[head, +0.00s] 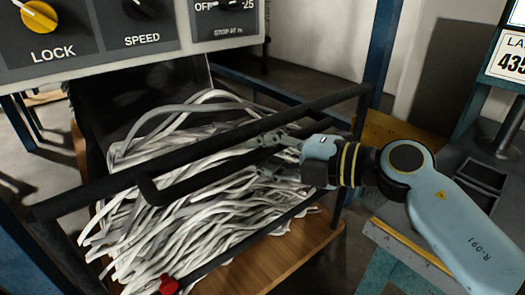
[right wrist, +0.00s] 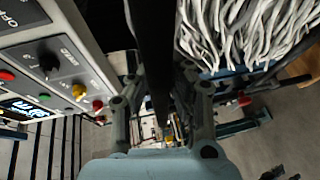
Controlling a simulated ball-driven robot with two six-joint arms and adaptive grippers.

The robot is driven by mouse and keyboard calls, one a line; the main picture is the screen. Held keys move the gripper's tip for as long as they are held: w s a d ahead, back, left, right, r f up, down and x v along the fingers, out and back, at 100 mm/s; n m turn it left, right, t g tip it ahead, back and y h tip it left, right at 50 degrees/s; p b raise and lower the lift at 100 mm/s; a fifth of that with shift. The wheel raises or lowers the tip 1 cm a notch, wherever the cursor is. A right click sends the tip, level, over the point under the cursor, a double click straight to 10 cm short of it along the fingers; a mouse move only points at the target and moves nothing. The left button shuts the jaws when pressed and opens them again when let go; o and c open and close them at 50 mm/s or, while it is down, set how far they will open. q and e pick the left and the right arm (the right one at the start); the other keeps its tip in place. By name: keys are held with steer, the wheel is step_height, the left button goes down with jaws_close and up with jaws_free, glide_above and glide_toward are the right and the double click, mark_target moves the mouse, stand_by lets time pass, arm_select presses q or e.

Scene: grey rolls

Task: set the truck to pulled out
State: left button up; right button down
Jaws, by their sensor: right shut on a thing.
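The truck is a black-railed frame (head: 95,187) with a wooden deck (head: 312,240), loaded with a heap of grey-white strands (head: 190,215). A black bar handle (head: 195,184) runs across its near side, below the top rail. My right gripper (head: 262,155) comes in from the right and is shut on this handle, near its right part. In the right wrist view the dark bar (right wrist: 157,50) passes between the two fingers of the gripper (right wrist: 160,100). The strands show at the top right there (right wrist: 245,30). My left gripper is in neither view.
A control panel (head: 100,50) with LOCK and SPEED knobs hangs above the truck's back left. A blue post (head: 380,45) stands behind on the right. A grey bench with a yellow strip (head: 405,245) is at the lower right. A red knob (head: 168,285) is at the front.

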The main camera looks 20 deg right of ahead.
steer(key=shift+w+a+r+p, duration=0.1)
steer(key=shift+w+r+p, duration=0.35)
steer(key=shift+p, duration=0.2)
steer(key=shift+w+a+f, duration=0.2)
steer(key=shift+w+a, duration=0.05)
steer(key=shift+w, duration=0.25)
steer(key=shift+w+a+f, duration=0.15)
steer(key=shift+w+a, duration=0.1)
steer(key=shift+w, duration=0.2)
steer(key=c, duration=1.7)
jaws_free()
steer(key=shift+c, duration=0.2)
steer(key=o, duration=0.4)
steer(key=shift+s+d, duration=0.25)
steer(key=shift+o, duration=0.9)
